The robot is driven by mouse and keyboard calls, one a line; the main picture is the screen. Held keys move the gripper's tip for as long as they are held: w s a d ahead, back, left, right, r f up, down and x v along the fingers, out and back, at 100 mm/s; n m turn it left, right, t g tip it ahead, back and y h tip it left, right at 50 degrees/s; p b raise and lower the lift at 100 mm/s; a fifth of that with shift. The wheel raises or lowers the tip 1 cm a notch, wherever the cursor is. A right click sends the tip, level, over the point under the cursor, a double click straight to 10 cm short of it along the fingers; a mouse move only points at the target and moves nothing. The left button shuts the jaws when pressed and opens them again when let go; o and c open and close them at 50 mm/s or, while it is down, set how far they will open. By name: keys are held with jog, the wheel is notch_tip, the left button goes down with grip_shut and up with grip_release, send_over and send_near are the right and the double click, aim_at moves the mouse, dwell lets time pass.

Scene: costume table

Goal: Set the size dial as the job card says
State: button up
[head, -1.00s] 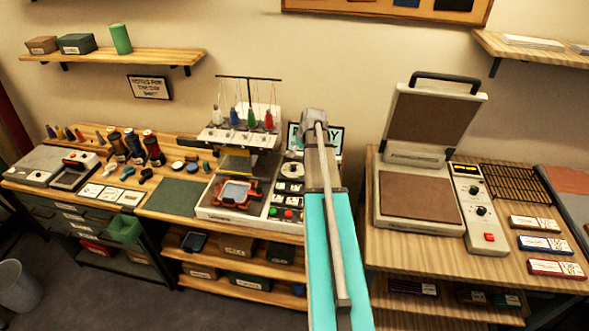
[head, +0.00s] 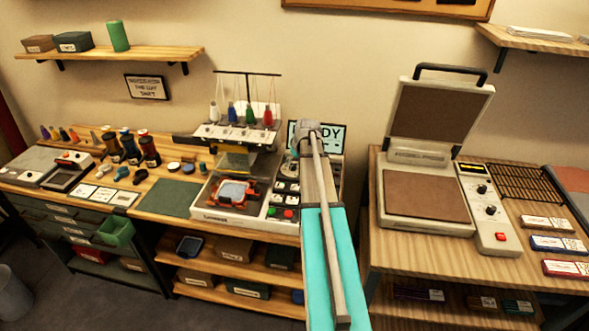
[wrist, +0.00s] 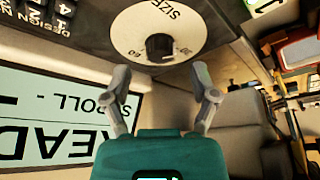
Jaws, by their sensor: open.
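In the wrist view the size dial (wrist: 160,30) is a round white plate marked "SIZE" with a dark knob (wrist: 160,46) in its middle. My gripper (wrist: 162,74) is open, its two grey fingers apart and pointing at the dial, with the knob ahead between them. I cannot tell whether a finger touches the plate. In the head view my arm hides the dial and the gripper; the embroidery machine (head: 222,216) stands just left of the arm. Its screen (wrist: 60,125) shows upside down in the wrist view, with "READ" and "SCROLL" legible. I cannot pick out the job card for certain.
White cards (head: 105,194) lie at the left of the table. Thread spools (head: 131,146) stand behind them. A heat press (head: 427,198) with its lid raised stands on the right table. A green mat (head: 172,198) lies left of the machine.

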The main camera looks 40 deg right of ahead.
aim_at(293, 167)
jog(key=shift+b+x, duration=0.95)
jog(key=shift+x, duration=0.35)
jog(key=shift+c, duration=0.3)
grip_shut()
jog(key=shift+d, duration=0.1)
